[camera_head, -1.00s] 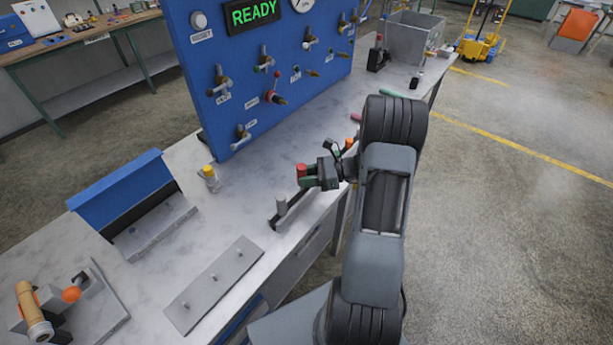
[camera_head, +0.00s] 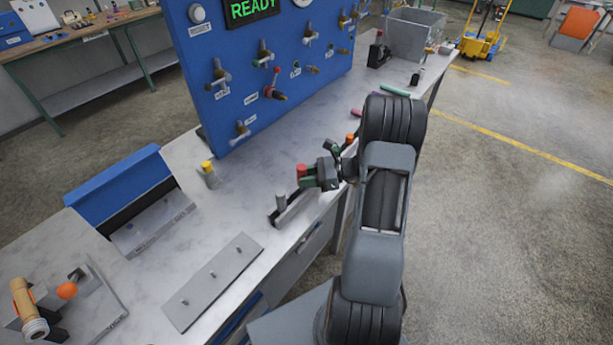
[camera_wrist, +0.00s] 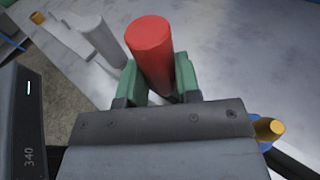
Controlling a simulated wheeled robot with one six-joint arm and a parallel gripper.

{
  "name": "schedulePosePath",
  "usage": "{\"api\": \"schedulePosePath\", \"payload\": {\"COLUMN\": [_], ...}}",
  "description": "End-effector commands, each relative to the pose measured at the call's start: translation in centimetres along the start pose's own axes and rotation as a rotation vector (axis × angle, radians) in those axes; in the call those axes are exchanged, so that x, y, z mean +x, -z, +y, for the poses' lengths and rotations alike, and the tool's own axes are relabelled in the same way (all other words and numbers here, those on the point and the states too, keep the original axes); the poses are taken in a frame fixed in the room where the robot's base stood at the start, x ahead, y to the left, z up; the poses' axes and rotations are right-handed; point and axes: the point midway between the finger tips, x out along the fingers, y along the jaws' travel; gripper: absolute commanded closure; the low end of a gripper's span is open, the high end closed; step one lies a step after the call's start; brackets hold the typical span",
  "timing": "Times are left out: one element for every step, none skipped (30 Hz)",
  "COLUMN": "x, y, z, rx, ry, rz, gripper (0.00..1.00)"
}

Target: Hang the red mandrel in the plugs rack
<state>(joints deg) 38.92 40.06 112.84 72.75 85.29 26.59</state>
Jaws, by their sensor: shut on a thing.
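The red mandrel (camera_head: 301,171) is upright between the green fingers of my gripper (camera_head: 304,179). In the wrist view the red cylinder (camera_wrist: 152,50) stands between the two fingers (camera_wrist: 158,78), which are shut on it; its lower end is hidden. I hold it over the bench's front edge, just behind a small stand carrying a grey cylinder (camera_head: 281,202). That grey cylinder also shows in the wrist view (camera_wrist: 107,42), left of the red one. A blue-backed rack (camera_head: 118,187) stands farther left, its front label too small to read; I cannot tell whether it is the plugs rack.
A flat metal plate with short pegs (camera_head: 212,283) lies at the bench's front. A yellow-topped piece (camera_head: 208,173) stands near the blue panel (camera_head: 260,75) with its valves.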

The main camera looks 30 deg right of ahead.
Motion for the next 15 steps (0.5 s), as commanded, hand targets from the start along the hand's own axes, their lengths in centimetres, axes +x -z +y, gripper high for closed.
{"api": "schedulePosePath", "payload": {"x": [0.0, 0.1, 0.1, 0.1, 0.1, 0.1, 0.1, 0.2, 0.2, 0.2, 0.2, 0.2, 0.2, 0.3, 0.3], "y": [0.2, 0.3, 0.4, 0.5, 0.5, 0.6, 0.7, 0.8, 0.9, 0.9, 1.0, 1.1, 1.2, 1.3, 1.4], "z": [0.0, 0.0, 0.0, 0.0, 0.0, 0.0, 0.0, 0.0, 0.0, 0.0, 0.0, 0.0, 0.0, 0.0, 0.0], "rx": [0.0, 0.0, 0.0, 0.0, 0.0, 0.0, 0.0, 0.0, 0.0, 0.0, 0.0, 0.0, 0.0, 0.0, 0.0], "ry": [0.0, 0.0, 0.0, 0.0, 0.0, 0.0, 0.0, 0.0, 0.0, 0.0, 0.0, 0.0, 0.0, 0.0, 0.0], "rz": [0.0, 0.0, 0.0, 0.0, 0.0, 0.0, 0.0, 0.0, 0.0, 0.0, 0.0, 0.0, 0.0, 0.0, 0.0], "gripper": [0.99, 0.99, 0.99, 0.99, 0.99, 0.99, 0.99, 0.99, 0.99, 0.99, 0.99, 0.99, 0.99, 0.99, 0.99]}}
